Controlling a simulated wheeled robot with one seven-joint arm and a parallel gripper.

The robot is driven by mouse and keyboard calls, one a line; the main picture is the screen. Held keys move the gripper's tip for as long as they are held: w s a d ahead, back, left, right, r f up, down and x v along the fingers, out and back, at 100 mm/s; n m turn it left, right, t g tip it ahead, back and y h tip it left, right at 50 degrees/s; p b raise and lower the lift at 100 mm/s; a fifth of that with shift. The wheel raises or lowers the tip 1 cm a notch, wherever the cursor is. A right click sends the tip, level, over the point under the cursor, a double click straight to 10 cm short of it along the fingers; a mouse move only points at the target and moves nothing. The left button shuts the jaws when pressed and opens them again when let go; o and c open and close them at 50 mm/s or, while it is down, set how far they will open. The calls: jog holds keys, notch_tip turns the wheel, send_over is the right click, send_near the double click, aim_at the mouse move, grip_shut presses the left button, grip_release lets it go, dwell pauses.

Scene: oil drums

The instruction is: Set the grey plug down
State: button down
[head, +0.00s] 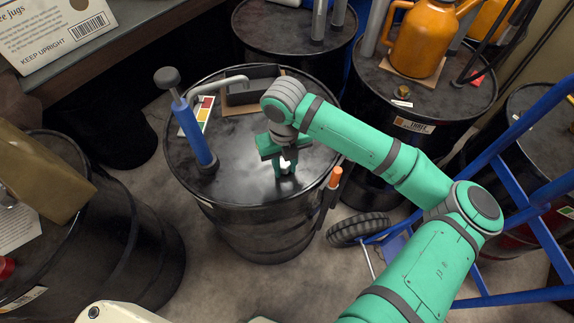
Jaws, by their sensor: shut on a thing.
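My gripper (285,174) hangs pointing down over the front right part of the middle black drum's lid (235,172). Its fingers are shut on a small pale thing (285,162), which I take for the grey plug. The fingers and the green wrist hide most of it. The fingertips are close to the lid. I cannot tell whether the plug touches it.
A blue hand pump (193,130) with a bent grey spout stands on the lid's left. A colored label card (203,113) and an open box (250,95) are behind. An orange jug (422,38) stands on the right drum. The lid's front is clear.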

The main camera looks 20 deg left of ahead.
aim_at(284, 165)
jog(key=c, duration=1.4)
grip_release()
jog(key=shift+c, duration=0.2)
notch_tip(284, 165, up, 12)
jog(key=shift+r, duration=0.15)
jog(key=shift+w, duration=0.1)
jog(key=shift+a, duration=0.1)
